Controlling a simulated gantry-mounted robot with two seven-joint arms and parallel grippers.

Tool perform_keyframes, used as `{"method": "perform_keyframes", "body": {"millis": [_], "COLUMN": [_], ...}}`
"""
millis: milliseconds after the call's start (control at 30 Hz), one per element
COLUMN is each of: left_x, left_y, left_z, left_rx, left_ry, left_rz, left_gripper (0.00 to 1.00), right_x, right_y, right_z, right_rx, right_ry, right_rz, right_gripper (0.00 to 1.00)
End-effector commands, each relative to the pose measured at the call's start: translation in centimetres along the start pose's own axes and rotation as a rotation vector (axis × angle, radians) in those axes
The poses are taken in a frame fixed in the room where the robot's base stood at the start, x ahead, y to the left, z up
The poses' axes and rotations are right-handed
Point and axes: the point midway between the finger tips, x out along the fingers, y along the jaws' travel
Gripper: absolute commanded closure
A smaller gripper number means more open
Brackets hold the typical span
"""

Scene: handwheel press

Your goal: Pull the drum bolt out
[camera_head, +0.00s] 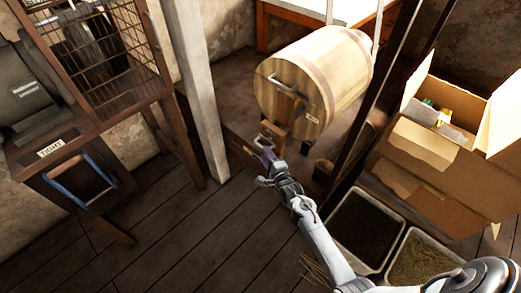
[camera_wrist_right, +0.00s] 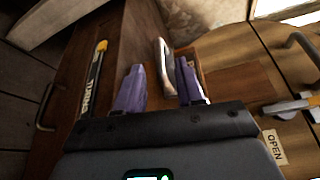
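The pale wooden drum (camera_head: 325,75) lies on its side on a stand, its round end facing me. A metal loop pull (camera_wrist_right: 165,65), seemingly the drum bolt's, stands up from a wooden block (camera_head: 276,131) below the drum's face. My right gripper (camera_head: 264,152) is just in front of that block. In the right wrist view its purple fingers (camera_wrist_right: 160,88) are apart, with the loop showing between and slightly beyond their tips. I see no clear grip on it. The bolt's shaft is hidden. My left gripper is not in view.
The drum's face carries a metal handle (camera_head: 285,86) and an OPEN label (camera_wrist_right: 272,146). A post (camera_head: 197,85) stands left of the drum. An open cardboard box (camera_head: 440,175) and trays (camera_head: 366,225) are at right. A rack (camera_head: 105,50) stands at left.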

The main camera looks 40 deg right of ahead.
Motion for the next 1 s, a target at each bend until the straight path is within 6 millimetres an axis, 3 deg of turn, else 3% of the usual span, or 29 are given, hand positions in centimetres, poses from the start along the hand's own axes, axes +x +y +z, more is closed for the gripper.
{"method": "perform_keyframes", "body": {"millis": [33,300,500,800,833,1000], "left_x": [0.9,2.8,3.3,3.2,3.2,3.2], "left_y": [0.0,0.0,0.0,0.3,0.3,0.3], "left_z": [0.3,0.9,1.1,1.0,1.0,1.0], "left_rx": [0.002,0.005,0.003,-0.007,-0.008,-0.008], "left_ry": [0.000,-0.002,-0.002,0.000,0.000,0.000], "left_rz": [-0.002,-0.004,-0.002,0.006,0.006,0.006], "left_gripper": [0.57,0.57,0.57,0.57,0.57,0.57], "right_x": [1.0,4.6,5.8,5.9,5.9,5.9], "right_y": [0.3,0.3,0.1,0.0,0.0,0.0], "right_z": [-0.1,-0.1,-0.1,0.0,0.0,0.0], "right_rx": [-0.001,-0.002,-0.001,-0.001,-0.001,-0.001], "right_ry": [0.000,-0.001,0.001,0.000,0.000,0.000], "right_rz": [-0.002,-0.001,0.001,0.001,0.001,0.001], "right_gripper": [0.62,0.62,0.62,0.62,0.64,0.90]}}
